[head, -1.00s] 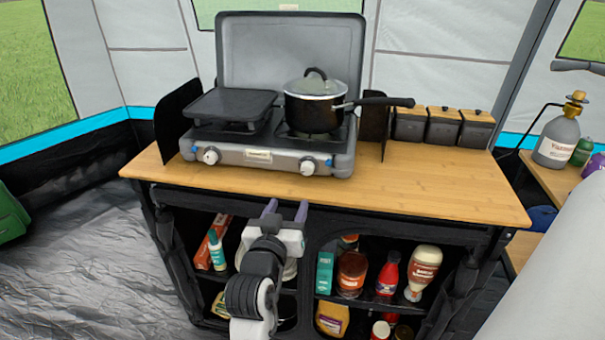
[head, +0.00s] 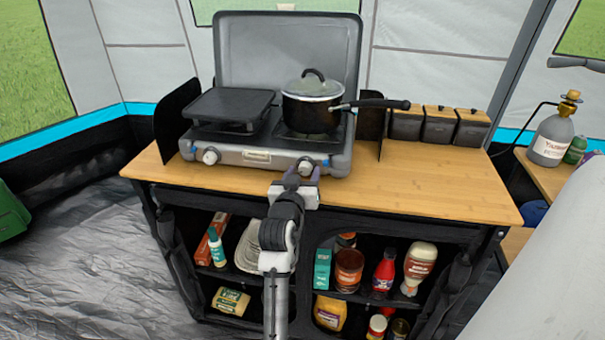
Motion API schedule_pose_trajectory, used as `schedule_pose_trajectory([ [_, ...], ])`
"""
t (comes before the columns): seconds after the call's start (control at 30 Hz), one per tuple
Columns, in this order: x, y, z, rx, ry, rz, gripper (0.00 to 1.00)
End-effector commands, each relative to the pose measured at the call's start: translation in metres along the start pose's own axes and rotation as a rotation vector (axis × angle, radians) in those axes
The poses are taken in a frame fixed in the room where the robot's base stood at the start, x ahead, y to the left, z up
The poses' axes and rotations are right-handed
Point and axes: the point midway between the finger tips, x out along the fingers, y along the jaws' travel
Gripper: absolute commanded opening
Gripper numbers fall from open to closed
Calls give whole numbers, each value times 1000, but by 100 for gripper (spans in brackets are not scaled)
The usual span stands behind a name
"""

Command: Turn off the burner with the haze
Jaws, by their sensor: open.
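A grey two-burner camp stove (head: 268,155) stands on the wooden counter with its lid raised. The left burner carries a flat black griddle (head: 229,104). The right burner carries a black pot (head: 309,112) with a glass lid that looks cloudy. The left knob (head: 210,156) is white and in clear view. The right knob (head: 306,166) is partly hidden by my gripper. My gripper (head: 299,169) is open, with its fingers pointing at the stove front around or just before the right knob; I cannot tell if they touch it. No flame is visible.
The pot's handle (head: 370,103) sticks out to the right. Dark side wind guards (head: 174,122) flank the stove. Several wood-lidded canisters (head: 440,126) stand to the right. The counter's right part (head: 440,185) is clear. Shelves below hold bottles and jars.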

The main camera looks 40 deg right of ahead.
Motion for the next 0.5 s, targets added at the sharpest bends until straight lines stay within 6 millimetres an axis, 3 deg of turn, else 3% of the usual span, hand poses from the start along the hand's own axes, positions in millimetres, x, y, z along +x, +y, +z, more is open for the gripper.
schedule_pose_trajectory([
  [0.2, 0, 0, 0, 0, 0, 0, 51],
  [0.5, 0, 0, 0, 0, 0, 0, 12],
])
